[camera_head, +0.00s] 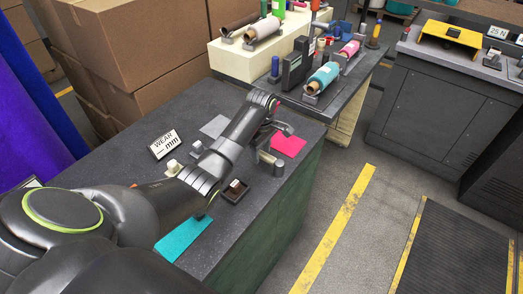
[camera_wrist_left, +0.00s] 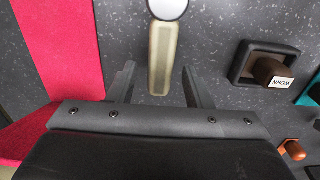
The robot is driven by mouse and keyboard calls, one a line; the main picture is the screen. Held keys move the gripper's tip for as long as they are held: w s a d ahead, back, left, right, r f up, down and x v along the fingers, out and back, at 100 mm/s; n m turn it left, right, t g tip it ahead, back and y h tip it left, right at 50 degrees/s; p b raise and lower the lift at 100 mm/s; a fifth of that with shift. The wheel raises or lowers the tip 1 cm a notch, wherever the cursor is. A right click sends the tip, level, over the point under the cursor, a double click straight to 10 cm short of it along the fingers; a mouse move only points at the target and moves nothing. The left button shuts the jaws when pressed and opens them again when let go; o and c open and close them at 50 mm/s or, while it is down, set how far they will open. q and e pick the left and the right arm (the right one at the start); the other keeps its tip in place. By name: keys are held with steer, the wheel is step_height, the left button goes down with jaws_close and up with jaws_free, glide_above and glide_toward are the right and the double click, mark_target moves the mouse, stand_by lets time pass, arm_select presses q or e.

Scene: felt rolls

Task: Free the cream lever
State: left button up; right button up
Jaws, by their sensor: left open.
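A pale beige-cream bar with a round whitish end (camera_wrist_left: 161,55), which looks like the cream lever, shows in the left wrist view. It lies between the two fingers of my left gripper (camera_wrist_left: 158,70), with a gap on each side. My left gripper is open and also shows in the head view (camera_head: 284,129), over the dark bench near the pink felt. In the head view I cannot clearly pick out the bar. My right gripper is not in view.
A pink felt piece (camera_head: 288,145), a dark tray (camera_wrist_left: 240,68) with a "WORN" brown piece (camera_wrist_left: 270,72), and a teal felt piece (camera_head: 182,240) lie on the bench. A "WEAR mm" sign (camera_head: 165,144) stands left. Rolls and tools occupy the bench behind.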

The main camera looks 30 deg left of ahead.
arm_select(q)
jaws_close()
steer(key=shift+r, duration=0.1)
stand_by(0.4)
